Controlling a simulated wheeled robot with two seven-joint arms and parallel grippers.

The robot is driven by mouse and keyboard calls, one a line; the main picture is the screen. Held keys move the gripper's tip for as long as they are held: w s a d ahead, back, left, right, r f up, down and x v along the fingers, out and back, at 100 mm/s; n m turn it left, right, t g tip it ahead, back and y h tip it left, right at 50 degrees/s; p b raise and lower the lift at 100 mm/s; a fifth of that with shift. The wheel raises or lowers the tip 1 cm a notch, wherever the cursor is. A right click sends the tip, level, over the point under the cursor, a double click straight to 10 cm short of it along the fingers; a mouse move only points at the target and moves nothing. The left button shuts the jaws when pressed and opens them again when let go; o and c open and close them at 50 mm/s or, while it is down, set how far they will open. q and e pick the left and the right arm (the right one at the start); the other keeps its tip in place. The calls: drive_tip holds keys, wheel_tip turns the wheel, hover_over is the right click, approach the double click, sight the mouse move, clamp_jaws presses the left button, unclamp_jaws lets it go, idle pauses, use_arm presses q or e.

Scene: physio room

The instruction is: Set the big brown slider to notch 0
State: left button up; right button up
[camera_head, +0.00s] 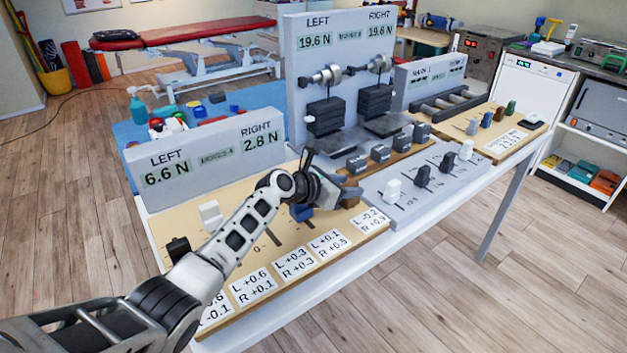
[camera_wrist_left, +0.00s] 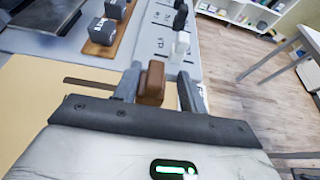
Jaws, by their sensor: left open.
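The big brown slider (camera_wrist_left: 151,82) stands between the two open fingers of my left gripper (camera_wrist_left: 160,88) in the left wrist view. The left finger is close beside it and a small gap shows on its right; I cannot tell if either touches. A dark slot runs left from it in that view. In the head view my left gripper (camera_head: 340,188) is over the right end of the tan board (camera_head: 160,222), hiding most of the brown slider (camera_head: 351,202). The slider's notch cannot be read. My right gripper is not in view.
A blue slider (camera_head: 301,212), a white slider (camera_head: 210,213) and a black slider (camera_head: 179,250) stand on the same board, partly near my arm. The left panel (camera_head: 190,150) reads LEFT 6.6 N, RIGHT 2.8 N. A grey board (camera_head: 405,195) with several knobs lies to the right.

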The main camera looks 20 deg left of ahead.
use_arm(q)
drive_tip(key=p+v, duration=0.1)
drive_tip(key=v, duration=1.1)
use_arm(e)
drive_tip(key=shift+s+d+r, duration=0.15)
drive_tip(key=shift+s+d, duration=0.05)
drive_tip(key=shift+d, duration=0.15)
use_arm(q)
drive_tip(key=shift+f, duration=0.1)
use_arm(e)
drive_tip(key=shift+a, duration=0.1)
